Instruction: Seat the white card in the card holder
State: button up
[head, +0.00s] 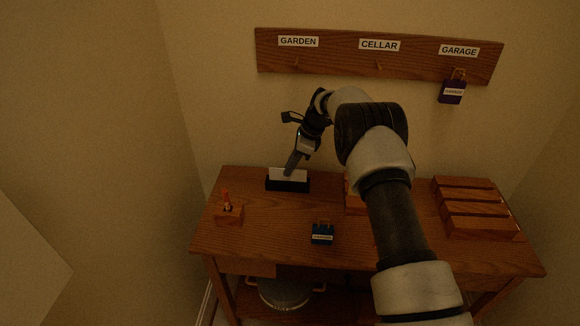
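The white card (277,173) stands roughly upright at the black card holder (287,186), near the back left of the desk. Its lower edge meets or disappears behind the holder's top; I cannot tell how deep it sits. My gripper (291,169) points down at the middle of the card, its fingers overlapping the card in the head view. The fingers look close together, but whether they are shut on the card or just in front of it is not clear.
A wooden block with a red-topped item (227,205) stands left of the holder. A blue padlock (322,234) lies in front. A slotted wooden rack (474,208) is at right. A labelled peg board (380,58) on the wall holds a purple padlock (452,91).

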jog(key=shift+o, duration=1.3)
